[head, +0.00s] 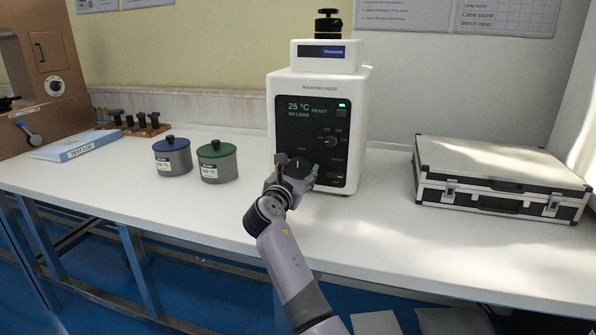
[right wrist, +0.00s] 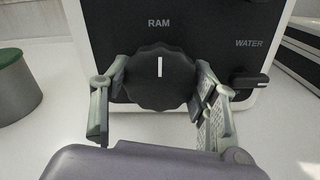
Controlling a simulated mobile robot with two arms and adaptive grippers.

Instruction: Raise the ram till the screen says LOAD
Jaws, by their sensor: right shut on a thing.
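The white mounting press (head: 366,120) stands at the back of the bench. The screen (head: 308,108) on its dark front panel reads 25 °C, READY and NO LOAD in green. My right gripper (head: 298,168) is at the lower part of this panel, shut on the black scalloped ram knob (right wrist: 160,82), under the word RAM. One finger is on each side of the knob in the right wrist view, and the white mark on the knob points straight up. My left gripper is not in view.
A black WATER lever (right wrist: 250,82) sits close to the right of the ram knob. A blue-lidded pot (head: 172,158) and a green-lidded pot (head: 218,163) stand left of the press. A silver case (head: 490,175) lies at right. The bench front is clear.

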